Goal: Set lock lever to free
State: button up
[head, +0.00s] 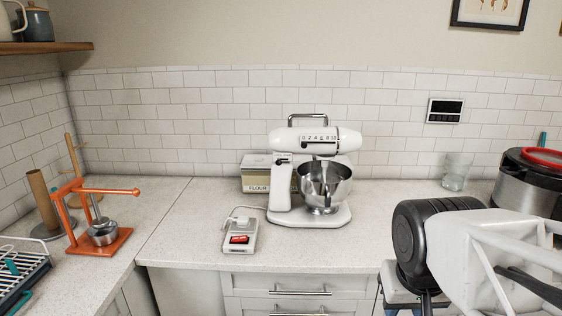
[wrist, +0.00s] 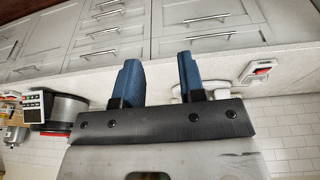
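A white stand mixer (head: 296,137) stands on the counter near the wall with a steel bowl (head: 324,184) under its head. A small dark lever (head: 282,161) shows at the top of its column; its lock setting is too small to read. In the wrist view the mixer is mostly hidden behind my gripper. My gripper (wrist: 158,82) has two blue fingers standing apart, with nothing between them. In the head view my arm is at the lower right, apart from the mixer, and the fingertips are not clearly seen.
A white power strip (head: 240,235) with a red switch lies left of the mixer. A flour box (head: 257,175) is behind it. A glass (head: 455,171) and a dark cooker (head: 530,180) stand at the right. An orange press (head: 98,225) is at the left. The counter before the mixer is clear.

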jog(key=w+a+r+t+h, duration=0.1)
jog(key=w+r, duration=0.1)
jog(key=w, duration=0.4)
jog(key=w+a+r, duration=0.1)
jog(key=w+r, duration=0.2)
jog(key=w, duration=0.3)
jog(key=n+t, duration=0.1)
jog(key=t, duration=0.4)
send_near(279, 161)
jog(key=shift+w+a+f, duration=0.1)
jog(key=shift+w+f, duration=0.15)
jog(key=shift+w, duration=0.25)
jog(key=shift+w+a+f, duration=0.1)
jog(key=shift+w+f, duration=0.15)
jog(key=shift+w, duration=0.25)
jog(key=shift+f, duration=0.1)
jog(key=shift+x, duration=3.8)
jog(key=shift+d, duration=0.2)
jog(key=shift+c, duration=0.5)
grip_shut()
